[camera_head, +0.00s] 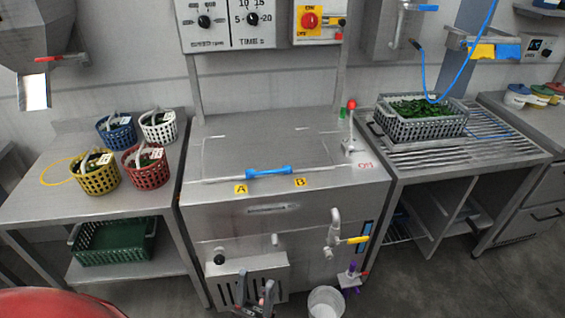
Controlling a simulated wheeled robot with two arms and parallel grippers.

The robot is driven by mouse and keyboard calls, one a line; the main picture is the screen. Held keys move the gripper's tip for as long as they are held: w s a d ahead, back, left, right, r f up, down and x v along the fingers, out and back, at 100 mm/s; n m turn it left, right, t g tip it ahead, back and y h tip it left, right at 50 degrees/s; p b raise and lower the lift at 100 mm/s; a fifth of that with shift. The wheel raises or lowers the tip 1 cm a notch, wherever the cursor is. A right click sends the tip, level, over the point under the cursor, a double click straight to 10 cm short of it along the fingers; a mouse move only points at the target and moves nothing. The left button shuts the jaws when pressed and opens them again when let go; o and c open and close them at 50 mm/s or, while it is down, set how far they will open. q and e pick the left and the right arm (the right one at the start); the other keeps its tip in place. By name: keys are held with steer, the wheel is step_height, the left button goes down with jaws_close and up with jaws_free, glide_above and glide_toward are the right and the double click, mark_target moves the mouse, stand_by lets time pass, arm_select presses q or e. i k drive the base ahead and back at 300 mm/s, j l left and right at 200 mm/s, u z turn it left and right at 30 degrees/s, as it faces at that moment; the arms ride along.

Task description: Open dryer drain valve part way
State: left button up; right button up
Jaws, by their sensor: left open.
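The dryer (225,212) is a steel cabinet in the middle, with a closed flat lid and a blue grip on its front bar. On its right front is a bent metal pipe (334,228) with a yellow lever (354,240) pointing right, about level. Lower down is a small valve fitting with purple parts (351,279) and a red tip, beside a white bucket (325,301). I cannot tell from labels which is the drain valve. My left gripper (255,292) is open and empty at the bottom edge, left of the bucket and both fittings. My right gripper is not in view.
A steel box (247,281) juts from the dryer's lower left front, close to my left gripper. The left table (50,205) holds several coloured baskets. A grey crate of greens (425,127) stands on the right slatted table. Bare floor (430,285) lies right of the bucket.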

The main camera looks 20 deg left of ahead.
mark_target(361, 239)
steer(key=k+j+u, duration=0.15)
steer(key=u, duration=0.25)
steer(key=k+j+u, duration=0.1)
steer(key=j+u, duration=0.2)
steer(key=u, duration=0.15)
